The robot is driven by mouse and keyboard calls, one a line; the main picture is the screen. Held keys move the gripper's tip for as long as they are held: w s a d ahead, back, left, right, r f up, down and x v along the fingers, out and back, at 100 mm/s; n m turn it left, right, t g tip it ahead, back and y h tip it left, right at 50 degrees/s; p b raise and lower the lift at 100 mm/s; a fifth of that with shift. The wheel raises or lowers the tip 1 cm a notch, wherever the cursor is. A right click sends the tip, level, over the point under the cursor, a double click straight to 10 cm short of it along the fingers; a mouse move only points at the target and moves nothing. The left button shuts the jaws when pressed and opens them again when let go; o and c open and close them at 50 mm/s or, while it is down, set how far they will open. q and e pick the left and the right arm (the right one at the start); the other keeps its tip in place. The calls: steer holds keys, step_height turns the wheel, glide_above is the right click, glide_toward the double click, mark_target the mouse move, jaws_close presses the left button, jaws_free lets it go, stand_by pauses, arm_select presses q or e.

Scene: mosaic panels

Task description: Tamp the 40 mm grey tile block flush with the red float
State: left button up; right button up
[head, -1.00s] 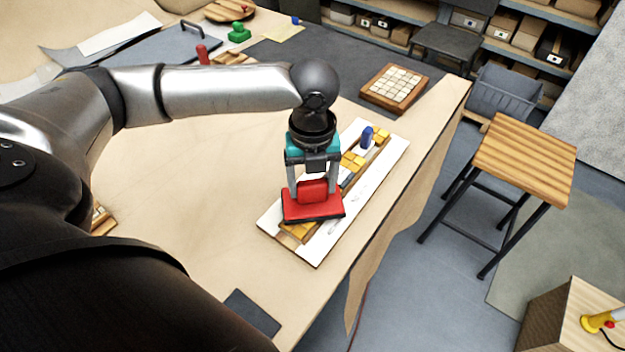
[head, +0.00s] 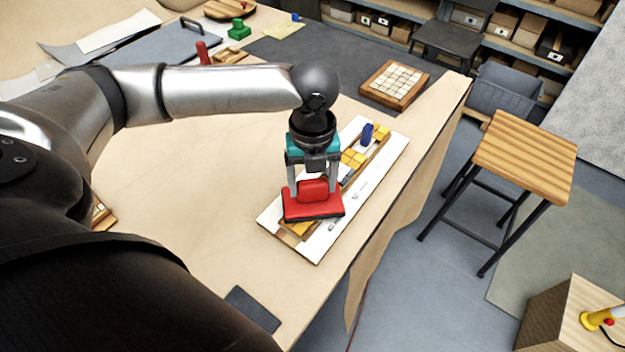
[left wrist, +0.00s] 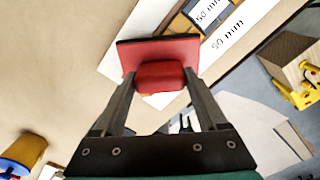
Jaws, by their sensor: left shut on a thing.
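My left gripper (head: 313,186) is shut on the red float (head: 314,204), which sits over the near part of the white mosaic panel (head: 318,252). The float also shows in the left wrist view (left wrist: 155,54), with its handle between the fingers. It covers part of the panel's channel. I cannot tell whether its base touches the blocks below. Yellow blocks (head: 298,229) show at its near edge and more lie in the channel beyond it. A grey block (left wrist: 208,11) beside a printed "50 mm" label shows in the left wrist view. The 40 mm grey block cannot be made out. My right gripper is not in view.
A blue upright piece (head: 367,134) stands at the panel's far end. A wooden tray of pale tiles (head: 394,87) lies farther back. A dark flat pad (head: 252,310) lies near the front edge.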

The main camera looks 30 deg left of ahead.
arm_select(q)
steer(key=shift+s+f+p, duration=0.2)
steer(key=shift+f+p, duration=0.1)
steer(key=shift+p, duration=0.75)
stand_by(3.4)
steer(key=shift+w+r+p, duration=0.15)
steer(key=shift+r+p, duration=0.6)
steer(key=shift+p, duration=0.15)
step_height(320, 180, up, 6)
steer(key=p, duration=0.7)
steer(key=shift+w, duration=0.1)
